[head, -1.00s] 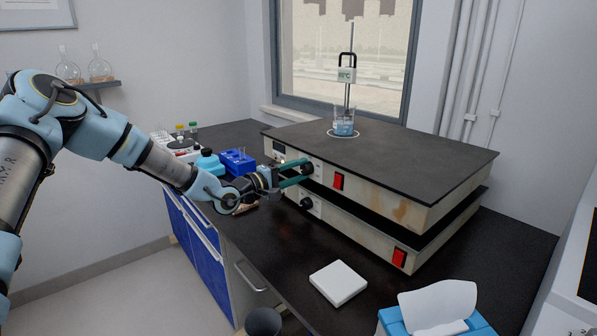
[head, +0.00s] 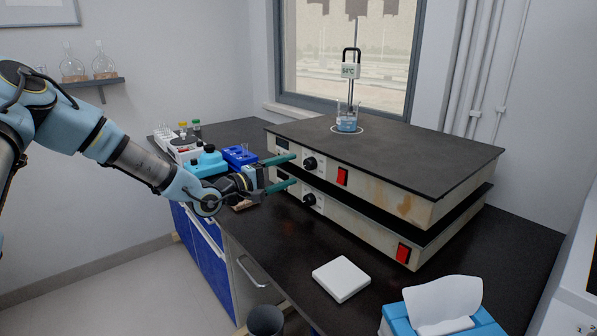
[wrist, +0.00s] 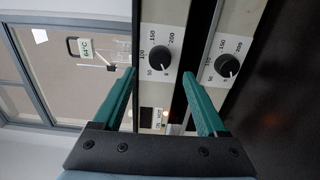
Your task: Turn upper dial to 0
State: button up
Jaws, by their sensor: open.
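The upper dial (head: 310,164) is a black knob on the front of the upper hotplate (head: 375,189). In the wrist view the upper dial (wrist: 162,59) is the left one, with a scale up to 200; its pointer seems to be at the low end near 0, but is too small to read surely. My gripper (head: 296,169) is open and empty, its green fingers spread wide just left of the dial. In the wrist view my gripper (wrist: 159,75) has its fingertips on either side of the upper dial's line, apart from the knob.
The lower hotplate's dial (head: 309,199) sits close under the upper one. A beaker (head: 347,119) with blue liquid and a thermometer probe stands on the upper plate. Red switches (head: 342,177) are to the right. A blue tube rack (head: 238,157) is behind my gripper. A white pad (head: 341,279) lies in front.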

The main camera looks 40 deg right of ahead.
jog(key=a+b, duration=0.1)
jog(key=a, duration=0.5)
jog(key=shift+w, duration=0.1)
jog(key=shift+f, duration=0.1)
jog(key=w+a+f+m+t+y, duration=0.1)
jog(key=w+a+f+t+y, duration=0.35)
jog(key=a, duration=0.65)
jog(key=w+a+f+m+t+y, duration=0.1)
jog(key=w+a+f+y, duration=0.5)
jog(key=a, duration=0.5)
jog(key=s+a+r+y, duration=0.2)
jog(key=s+a+y, duration=0.1)
jog(key=a, duration=0.6)
jog(key=s+a+r+y, duration=0.2)
jog(key=a+r+y, duration=0.1)
jog(key=a, duration=0.5)
jog(key=s+a+r+n+g+y, duration=0.1)
jog(key=s+a+r+g, duration=0.2)
jog(key=s+a, duration=0.6)
